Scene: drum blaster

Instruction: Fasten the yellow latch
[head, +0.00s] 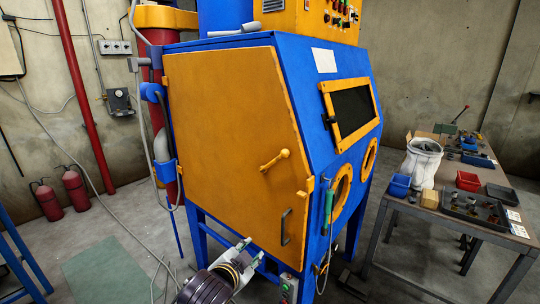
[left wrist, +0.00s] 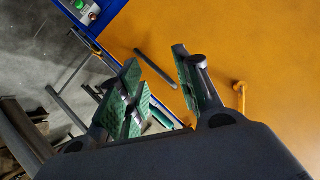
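The yellow latch (head: 274,159) is a bent lever on the yellow side door (head: 215,120) of the blue cabinet. It slants from a round pivot at upper right down to a knob at lower left. It also shows in the left wrist view (left wrist: 241,92), to the right of my fingers. The door looks closed against the cabinet. My left gripper (head: 250,251) is below the latch, in front of the door's lower part. Its green-padded fingers (left wrist: 156,68) are apart, with nothing held between them. My right gripper is in neither view.
A grey door handle (head: 286,227) sits below the latch, just right of my left gripper. A small control box (head: 288,288) is at the cabinet's lower front. A work table (head: 420,212) with trays stands right. Open floor (head: 110,270) lies left.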

